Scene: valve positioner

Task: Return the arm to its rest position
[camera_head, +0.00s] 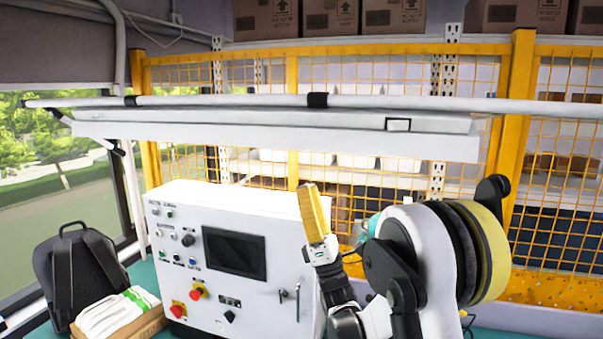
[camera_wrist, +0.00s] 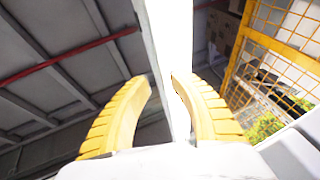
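My gripper (camera_head: 309,190) points upward, in front of the right side of the white control panel box (camera_head: 170,215) in the head view. Its yellow fingers overlap there and look like one. In the wrist view my gripper (camera_wrist: 163,82) shows two curved yellow fingers with a gap between the tips. A white beam shows through this gap, seemingly in the background, and nothing appears held. My arm is folded at the right of the head view.
A white overhead lamp bar (camera_head: 270,134) and a pipe (camera_head: 220,101) cross above the panel. A yellow mesh fence (camera_head: 520,130) stands behind. A black backpack (camera_head: 80,270) and a box of white cloths (camera_head: 120,315) are at the left. Shelved cartons (camera_head: 330,18) are at the back.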

